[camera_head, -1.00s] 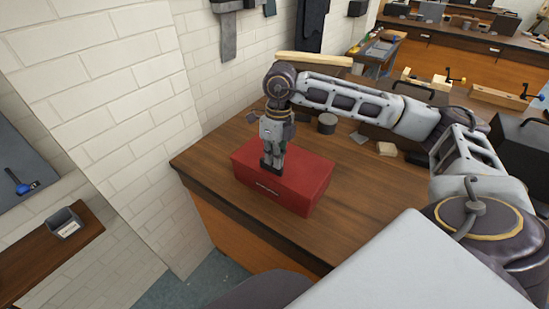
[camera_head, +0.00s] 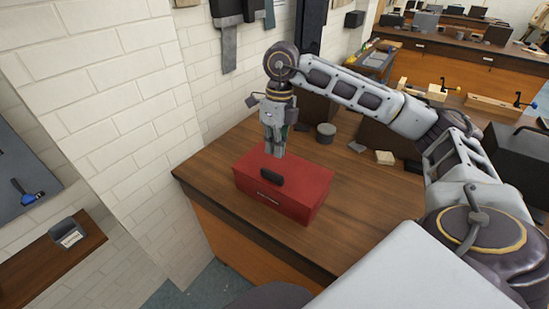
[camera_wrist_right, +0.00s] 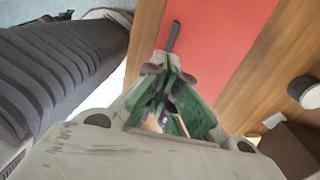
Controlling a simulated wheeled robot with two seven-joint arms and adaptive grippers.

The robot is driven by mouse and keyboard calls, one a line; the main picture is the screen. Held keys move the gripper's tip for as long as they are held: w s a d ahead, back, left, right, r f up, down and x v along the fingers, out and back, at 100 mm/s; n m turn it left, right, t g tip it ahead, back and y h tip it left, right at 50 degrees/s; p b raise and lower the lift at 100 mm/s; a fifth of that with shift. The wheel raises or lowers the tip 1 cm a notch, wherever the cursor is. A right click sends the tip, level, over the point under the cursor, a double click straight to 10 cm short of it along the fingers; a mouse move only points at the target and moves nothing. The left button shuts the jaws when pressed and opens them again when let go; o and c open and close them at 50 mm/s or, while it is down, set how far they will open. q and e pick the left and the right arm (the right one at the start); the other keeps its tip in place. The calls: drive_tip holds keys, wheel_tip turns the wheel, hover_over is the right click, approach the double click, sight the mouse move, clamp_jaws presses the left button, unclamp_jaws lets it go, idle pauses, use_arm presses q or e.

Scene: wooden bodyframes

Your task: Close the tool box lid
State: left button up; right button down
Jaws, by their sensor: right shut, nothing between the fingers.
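The red tool box (camera_head: 284,193) sits on the wooden workbench near its left corner. Its lid lies flat on top, down on the body, with a dark handle (camera_head: 271,177) on it. My right gripper (camera_head: 273,153) is shut and empty, pointing down just above the far part of the lid, behind the handle. In the right wrist view the red lid (camera_wrist_right: 225,40) and the handle (camera_wrist_right: 173,37) show beyond the fingers (camera_wrist_right: 165,75). I cannot tell whether the fingertips touch the lid. My left gripper is out of view.
On the workbench (camera_head: 352,217), a dark round tin (camera_head: 326,133) and a light block (camera_head: 384,157) lie behind and right of the box. A white brick wall (camera_head: 130,100) stands at the left.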

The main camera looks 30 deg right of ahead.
drive_tip(key=shift+r, duration=2.9)
drive_tip(key=shift+a, duration=0.1)
